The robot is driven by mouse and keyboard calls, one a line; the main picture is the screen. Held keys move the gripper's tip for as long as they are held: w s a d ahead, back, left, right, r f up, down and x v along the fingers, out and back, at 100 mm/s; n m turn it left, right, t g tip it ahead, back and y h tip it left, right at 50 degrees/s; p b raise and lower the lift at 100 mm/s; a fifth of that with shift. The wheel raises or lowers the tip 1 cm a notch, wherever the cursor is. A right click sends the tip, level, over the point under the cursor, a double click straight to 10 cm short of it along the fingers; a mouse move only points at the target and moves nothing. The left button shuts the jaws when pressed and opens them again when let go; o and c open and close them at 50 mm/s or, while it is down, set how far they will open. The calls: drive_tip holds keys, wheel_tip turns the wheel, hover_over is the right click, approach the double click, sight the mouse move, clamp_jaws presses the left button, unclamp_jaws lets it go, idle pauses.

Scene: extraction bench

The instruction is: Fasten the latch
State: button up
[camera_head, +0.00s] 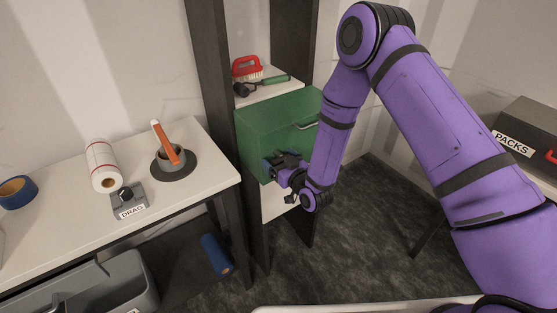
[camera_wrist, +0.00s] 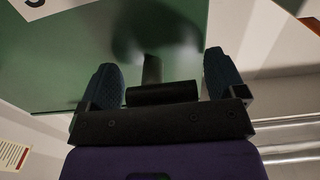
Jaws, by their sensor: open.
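The green cabinet (camera_head: 268,118) stands between dark posts, with a pale handle (camera_head: 306,125) on its front. My gripper (camera_head: 272,164) is at the lower left of that front. In the wrist view, the green panel (camera_wrist: 75,70) fills much of the picture, and my two blue fingers stand apart with my gripper (camera_wrist: 164,70) open. A dark upright stem (camera_wrist: 151,70), probably the latch, shows between the fingers against the panel. I cannot tell whether a finger touches it. My gripper hides the latch area in the head view.
A red-handled brush (camera_head: 247,68) lies on the shelf above the cabinet. A white bench (camera_head: 70,215) at left holds a paper roll (camera_head: 103,167), a grey DRAG block (camera_head: 130,203) and blue tape (camera_head: 17,192). A PACKS case (camera_head: 530,135) is at right. Open floor lies in front.

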drive_tip(key=shift+w+a, duration=0.1)
drive_tip(key=shift+w, duration=0.05)
drive_tip(key=shift+c, duration=0.2)
drive_tip(key=c, duration=0.9)
